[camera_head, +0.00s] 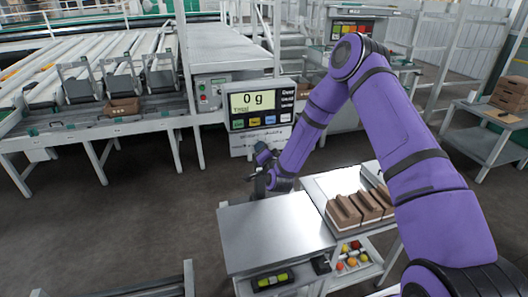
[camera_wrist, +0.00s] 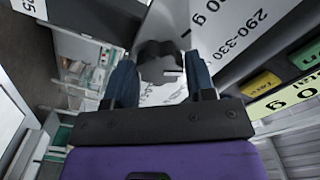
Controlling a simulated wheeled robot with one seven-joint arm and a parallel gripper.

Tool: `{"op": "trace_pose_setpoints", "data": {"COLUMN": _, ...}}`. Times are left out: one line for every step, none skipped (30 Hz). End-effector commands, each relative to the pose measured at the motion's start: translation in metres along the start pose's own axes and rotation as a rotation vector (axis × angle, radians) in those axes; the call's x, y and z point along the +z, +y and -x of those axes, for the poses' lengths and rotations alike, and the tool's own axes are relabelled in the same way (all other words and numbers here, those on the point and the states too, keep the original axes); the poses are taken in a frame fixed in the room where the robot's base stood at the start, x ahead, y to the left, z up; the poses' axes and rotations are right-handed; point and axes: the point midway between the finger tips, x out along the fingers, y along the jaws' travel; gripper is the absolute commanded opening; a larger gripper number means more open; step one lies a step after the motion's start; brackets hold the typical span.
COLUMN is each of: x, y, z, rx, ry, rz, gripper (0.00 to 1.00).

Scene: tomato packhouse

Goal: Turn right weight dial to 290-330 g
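A scale display (camera_head: 256,103) reading "0 g" stands behind the metal table in the head view. Its edge with yellow and green buttons (camera_wrist: 262,83) shows at the right of the wrist view. A dark dial knob (camera_wrist: 160,50) sits on a pale panel with printed labels, one reading "290-330" (camera_wrist: 244,38). My gripper (camera_wrist: 161,62) has its two fingers spread, with the knob between or just beyond their tips. I cannot tell whether they touch it. In the head view my gripper (camera_head: 262,172) is small and dark, below the display; the dial is hidden there.
A bare metal table (camera_head: 275,232) stands in front of my gripper. To its right is a tray with brown cartons (camera_head: 360,207), with a crate of tomatoes (camera_head: 352,255) below. A roller conveyor (camera_head: 95,70) runs at the left. Open floor lies at the left front.

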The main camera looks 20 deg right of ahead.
Motion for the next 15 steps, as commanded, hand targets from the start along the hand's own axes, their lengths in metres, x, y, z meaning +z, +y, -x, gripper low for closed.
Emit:
{"op": "trace_pose_setpoints", "data": {"x": 0.000, "y": 0.001, "z": 0.000, "rx": 0.001, "ry": -0.001, "rz": 0.000, "gripper": 0.63}}
{"op": "trace_pose_setpoints", "data": {"x": 0.000, "y": 0.001, "z": 0.000, "rx": 0.001, "ry": 0.000, "rz": 0.000, "gripper": 0.70}}
{"op": "trace_pose_setpoints", "data": {"x": 0.000, "y": 0.000, "z": 0.000, "rx": 0.001, "ry": 0.000, "rz": 0.000, "gripper": 0.72}}
{"op": "trace_pose_setpoints", "data": {"x": 0.000, "y": 0.000, "z": 0.000, "rx": 0.001, "ry": 0.000, "rz": 0.000, "gripper": 0.72}}
{"op": "trace_pose_setpoints", "data": {"x": 0.000, "y": 0.000, "z": 0.000, "rx": 0.000, "ry": 0.000, "rz": 0.000, "gripper": 0.72}}
{"op": "trace_pose_setpoints", "data": {"x": 0.000, "y": 0.000, "z": 0.000, "rx": 0.000, "ry": 0.000, "rz": 0.000, "gripper": 0.72}}
{"op": "trace_pose_setpoints", "data": {"x": 0.000, "y": 0.000, "z": 0.000, "rx": 0.000, "ry": 0.000, "rz": 0.000, "gripper": 0.72}}
{"op": "trace_pose_setpoints", "data": {"x": 0.000, "y": 0.000, "z": 0.000, "rx": 0.000, "ry": 0.000, "rz": 0.000, "gripper": 0.72}}
{"op": "trace_pose_setpoints", "data": {"x": 0.000, "y": 0.000, "z": 0.000, "rx": 0.000, "ry": 0.000, "rz": 0.000, "gripper": 0.72}}
{"op": "trace_pose_setpoints", "data": {"x": 0.000, "y": 0.000, "z": 0.000, "rx": 0.000, "ry": 0.000, "rz": 0.000, "gripper": 0.72}}
{"op": "trace_pose_setpoints", "data": {"x": 0.000, "y": 0.000, "z": 0.001, "rx": 0.000, "ry": 0.000, "rz": 0.000, "gripper": 0.72}}
{"op": "trace_pose_setpoints", "data": {"x": 0.000, "y": 0.000, "z": 0.002, "rx": 0.000, "ry": 0.000, "rz": 0.000, "gripper": 0.72}}
{"op": "trace_pose_setpoints", "data": {"x": 0.000, "y": 0.000, "z": 0.004, "rx": 0.000, "ry": 0.000, "rz": 0.001, "gripper": 0.72}}
{"op": "trace_pose_setpoints", "data": {"x": 0.000, "y": 0.000, "z": 0.006, "rx": 0.000, "ry": 0.000, "rz": 0.001, "gripper": 0.72}}
{"op": "trace_pose_setpoints", "data": {"x": 0.000, "y": 0.000, "z": 0.011, "rx": 0.000, "ry": 0.000, "rz": 0.001, "gripper": 0.72}}
